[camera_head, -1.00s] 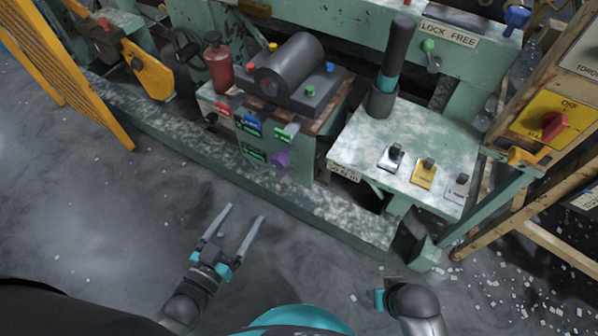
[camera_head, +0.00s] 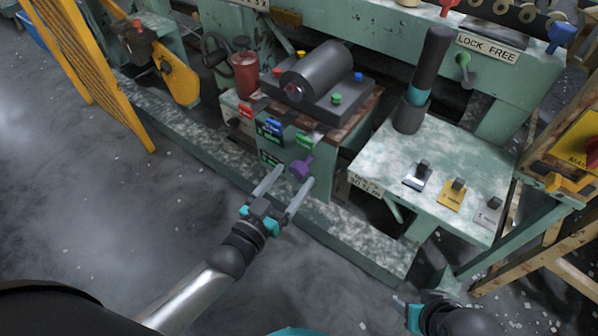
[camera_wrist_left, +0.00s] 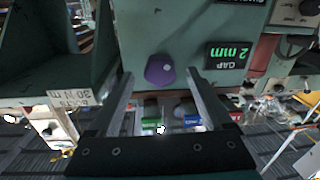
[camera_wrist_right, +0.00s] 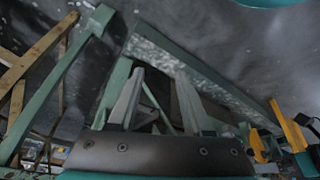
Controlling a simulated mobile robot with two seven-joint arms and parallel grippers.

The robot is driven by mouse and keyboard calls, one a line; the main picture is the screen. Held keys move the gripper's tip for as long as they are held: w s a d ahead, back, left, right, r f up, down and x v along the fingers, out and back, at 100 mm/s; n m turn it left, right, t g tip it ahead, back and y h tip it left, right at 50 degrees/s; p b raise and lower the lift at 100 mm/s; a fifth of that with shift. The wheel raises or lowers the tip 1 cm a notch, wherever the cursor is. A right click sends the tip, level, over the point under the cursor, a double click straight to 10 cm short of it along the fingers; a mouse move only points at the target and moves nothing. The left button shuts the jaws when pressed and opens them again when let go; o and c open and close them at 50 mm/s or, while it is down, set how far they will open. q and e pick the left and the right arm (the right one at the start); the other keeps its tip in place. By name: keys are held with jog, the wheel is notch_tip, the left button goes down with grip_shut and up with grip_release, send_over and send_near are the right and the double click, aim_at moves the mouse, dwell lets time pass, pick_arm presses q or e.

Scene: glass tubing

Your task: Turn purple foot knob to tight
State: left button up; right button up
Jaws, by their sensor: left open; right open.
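The purple foot knob (camera_head: 301,168) sits low on the front face of the green machine block. In the left wrist view the purple knob (camera_wrist_left: 160,69) shows as a faceted knob beside a "GAP 2 mm" display (camera_wrist_left: 228,55). My left gripper (camera_head: 289,180) is open with its fingers pointing at the knob. In the left wrist view the knob appears between and just beyond the fingertips, and I cannot tell whether they touch it. My right gripper (camera_wrist_right: 155,75) is open and empty, low over the floor by the machine's frame.
A grey motor-like cylinder (camera_head: 316,72) and a red canister (camera_head: 244,72) stand above the knob. A pale green table (camera_head: 390,155) with several switches and an upright black handle (camera_head: 433,58) is at the right. A yellow guard (camera_head: 88,70) stands at the left. Open floor lies in front.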

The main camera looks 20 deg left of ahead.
aim_at(296, 174)
pick_arm(q)
jog(key=shift+b+x, duration=0.55)
jog(key=shift+x, duration=1.3)
pick_arm(e)
jog(key=shift+r, duration=1.5)
pick_arm(q)
jog(key=shift+c, duration=0.3)
grip_shut()
